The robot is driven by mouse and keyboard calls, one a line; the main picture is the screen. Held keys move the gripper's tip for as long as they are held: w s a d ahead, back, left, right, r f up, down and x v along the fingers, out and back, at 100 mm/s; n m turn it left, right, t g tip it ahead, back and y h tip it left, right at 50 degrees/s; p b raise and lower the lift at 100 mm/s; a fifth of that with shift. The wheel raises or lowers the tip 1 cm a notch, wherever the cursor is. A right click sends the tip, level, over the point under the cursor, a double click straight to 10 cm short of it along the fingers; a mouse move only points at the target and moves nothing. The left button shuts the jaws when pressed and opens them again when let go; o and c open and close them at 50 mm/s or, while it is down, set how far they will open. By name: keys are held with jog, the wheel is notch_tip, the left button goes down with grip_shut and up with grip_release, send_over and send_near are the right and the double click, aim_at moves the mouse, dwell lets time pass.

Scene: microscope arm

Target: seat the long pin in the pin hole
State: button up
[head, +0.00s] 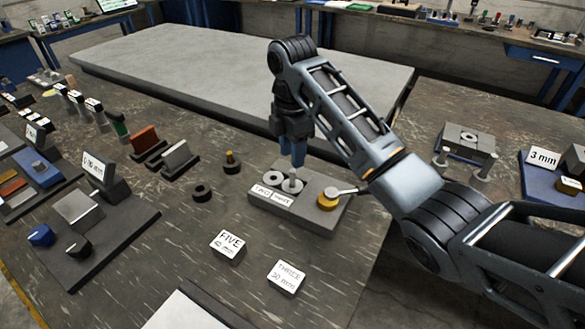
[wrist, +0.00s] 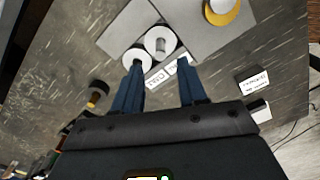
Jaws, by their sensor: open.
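A grey block (head: 318,222) on the bench carries two white rings, a left ring (head: 273,178) and a right ring. A pale grey pin (head: 292,184) stands upright at the right ring; I cannot tell whether it is the long pin. In the wrist view the pin (wrist: 160,44) shows end-on inside its ring, and the left ring (wrist: 135,57) stands beside it. My gripper (head: 293,163) points down just above the pin. No pin hole can be made out for certain.
Two label blocks, FIVE (head: 228,245) and THREE (head: 286,277), stand in front. A black ring (head: 201,191) and a brass-topped peg (head: 231,161) stand left. A grey fixture (head: 463,146) is far right.

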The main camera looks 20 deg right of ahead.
aim_at(293, 171)
jog(key=shift+r+p, duration=0.95)
jog(key=shift+r, duration=1.2)
